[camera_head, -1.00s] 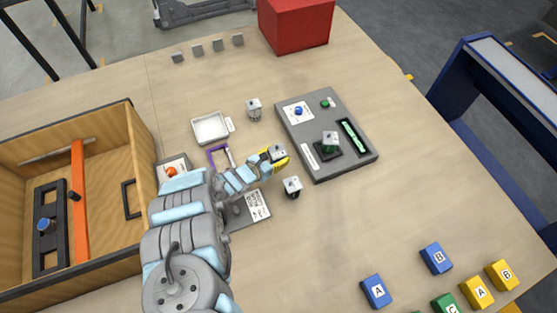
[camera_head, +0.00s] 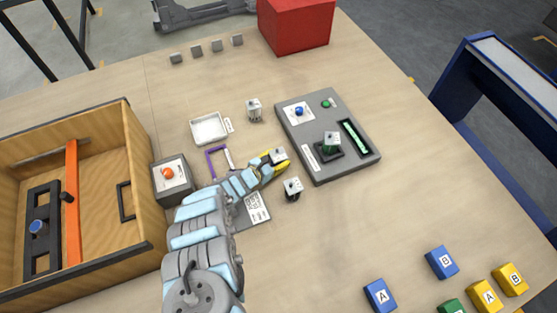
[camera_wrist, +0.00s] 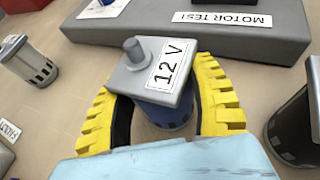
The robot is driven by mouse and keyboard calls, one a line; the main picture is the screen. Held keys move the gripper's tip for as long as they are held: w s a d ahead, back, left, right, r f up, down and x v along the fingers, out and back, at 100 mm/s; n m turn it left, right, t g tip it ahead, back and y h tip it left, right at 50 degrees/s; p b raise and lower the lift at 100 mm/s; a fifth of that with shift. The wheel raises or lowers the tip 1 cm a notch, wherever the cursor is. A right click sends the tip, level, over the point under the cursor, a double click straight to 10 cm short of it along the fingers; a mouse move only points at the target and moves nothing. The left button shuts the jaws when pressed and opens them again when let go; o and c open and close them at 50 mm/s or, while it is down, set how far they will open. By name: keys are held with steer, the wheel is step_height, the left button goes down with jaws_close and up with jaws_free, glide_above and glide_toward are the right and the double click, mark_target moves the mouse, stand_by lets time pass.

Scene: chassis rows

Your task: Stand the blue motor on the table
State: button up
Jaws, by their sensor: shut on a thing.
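The blue motor (camera_wrist: 165,116) is between my gripper's yellow fingers in the wrist view. It looks upright, with a grey square cap (camera_wrist: 155,70) marked "12 V" and a shaft stub on top. In the head view only its grey cap (camera_head: 278,154) shows clearly. My gripper (camera_head: 277,160) is shut on the motor's body, over the table (camera_head: 370,225) just left of the grey motor test station (camera_head: 349,172). The motor's bottom is hidden, so I cannot tell whether it touches the table.
A black motor (camera_head: 293,189) stands close below my gripper, and a silver motor (camera_head: 254,109) stands above it. A green motor (camera_head: 331,146) is on the test station. A white tray (camera_head: 209,128) and a purple frame (camera_head: 212,163) lie left.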

steer(key=shift+w, duration=0.1)
stand_by(0.3)
steer(key=o, duration=1.2)
steer(key=shift+f, duration=0.1)
steer(key=shift+a+r, duration=0.1)
steer(key=shift+r, duration=0.2)
steer(key=p+v, duration=0.3)
steer(key=v, duration=0.8)
steer(key=shift+s+p, duration=0.35)
steer(key=shift+p, duration=0.05)
steer(key=shift+a, duration=0.15)
